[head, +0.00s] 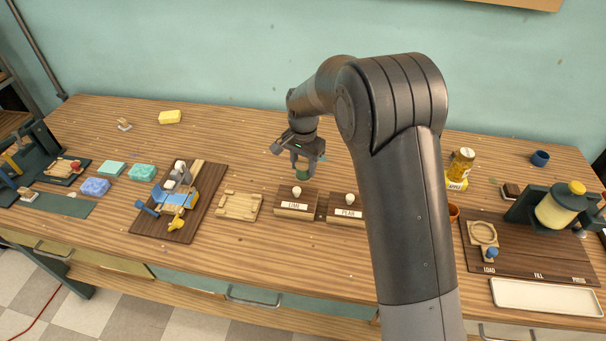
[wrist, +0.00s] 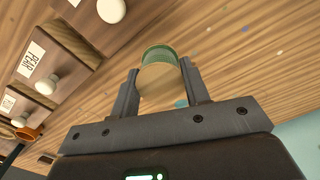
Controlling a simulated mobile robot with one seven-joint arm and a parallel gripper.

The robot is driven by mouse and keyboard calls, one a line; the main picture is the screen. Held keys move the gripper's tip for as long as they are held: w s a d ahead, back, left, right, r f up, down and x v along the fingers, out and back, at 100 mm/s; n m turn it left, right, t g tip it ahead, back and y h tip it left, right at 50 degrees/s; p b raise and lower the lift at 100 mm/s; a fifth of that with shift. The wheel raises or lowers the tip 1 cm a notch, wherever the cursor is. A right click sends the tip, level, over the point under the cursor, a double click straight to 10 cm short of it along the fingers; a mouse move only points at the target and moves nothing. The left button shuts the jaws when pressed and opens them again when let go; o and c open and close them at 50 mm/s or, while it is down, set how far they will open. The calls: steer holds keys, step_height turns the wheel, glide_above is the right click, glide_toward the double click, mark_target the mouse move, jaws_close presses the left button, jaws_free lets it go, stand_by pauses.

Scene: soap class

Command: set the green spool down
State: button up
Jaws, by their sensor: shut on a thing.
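The green spool (wrist: 160,54) is a short cylinder with a green band and a pale wooden end. My gripper (wrist: 158,70) is shut on it, one finger on each side, in the wrist view. In the head view my gripper (head: 304,160) points down over the back middle of the wooden table (head: 235,140), with the spool (head: 302,173) between its fingers. The spool is just behind the labelled wooden boxes. I cannot tell whether its underside touches the table.
Two dark wooden boxes with white knobs, a left one (head: 296,205) and a right one (head: 347,211), stand in front of the spool. A pale wooden tray (head: 238,206) lies left of them. Bare table lies behind and left of my gripper.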

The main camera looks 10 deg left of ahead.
mark_target(303, 174)
steer(key=shift+f, duration=2)
steer(key=shift+f, duration=0.1)
steer(key=o, duration=1)
steer(key=shift+c, duration=0.2)
step_height(303, 174, up, 12)
steer(key=shift+r, duration=0.2)
